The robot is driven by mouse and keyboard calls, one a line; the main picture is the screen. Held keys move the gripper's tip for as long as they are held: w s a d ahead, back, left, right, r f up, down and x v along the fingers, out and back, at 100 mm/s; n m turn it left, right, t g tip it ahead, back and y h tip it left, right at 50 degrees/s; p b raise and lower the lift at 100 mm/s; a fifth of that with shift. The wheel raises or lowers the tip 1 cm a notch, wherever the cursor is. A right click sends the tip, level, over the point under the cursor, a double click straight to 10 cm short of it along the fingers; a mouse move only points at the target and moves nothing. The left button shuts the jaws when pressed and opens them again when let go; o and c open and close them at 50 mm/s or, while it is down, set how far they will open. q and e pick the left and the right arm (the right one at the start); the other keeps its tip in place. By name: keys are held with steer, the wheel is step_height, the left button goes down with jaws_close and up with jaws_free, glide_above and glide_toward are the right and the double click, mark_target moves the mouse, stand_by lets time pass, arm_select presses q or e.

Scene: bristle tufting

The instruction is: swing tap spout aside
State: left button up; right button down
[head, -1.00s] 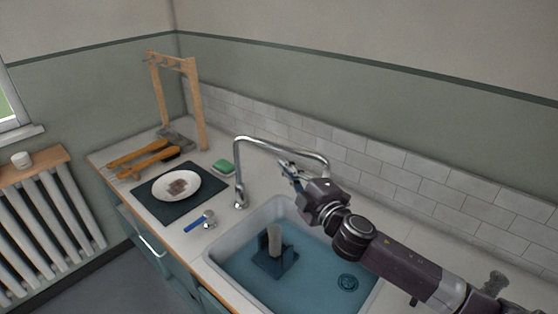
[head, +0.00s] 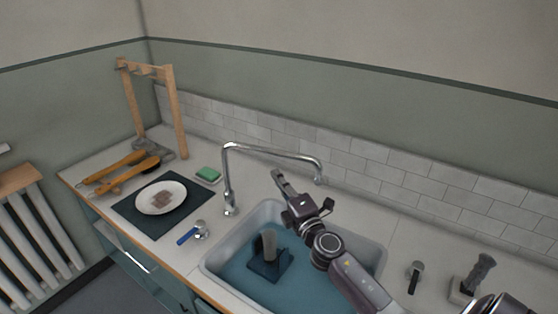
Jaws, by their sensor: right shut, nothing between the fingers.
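The chrome tap (head: 227,180) stands behind the left part of the sink (head: 212,262). Its spout (head: 268,151) arches up and reaches to the right along the back of the sink, with its tip turned down near the tiled wall. My right gripper (head: 279,178) is shut and empty. It is over the back of the sink, in front of and below the spout in the picture, with a visible gap between them. My left gripper is not in view.
A dark block with a grey upright piece (head: 268,246) stands in the sink.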

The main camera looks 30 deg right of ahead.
mark_target(271, 154)
steer(key=w+d, duration=0.2)
steer(key=w+r, duration=0.1)
steer(key=w, duration=0.1)
steer(key=shift+d, duration=0.4)
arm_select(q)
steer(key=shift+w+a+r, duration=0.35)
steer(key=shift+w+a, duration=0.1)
arm_select(e)
steer(key=shift+w+d, duration=0.25)
steer(key=shift+d, duration=0.1)
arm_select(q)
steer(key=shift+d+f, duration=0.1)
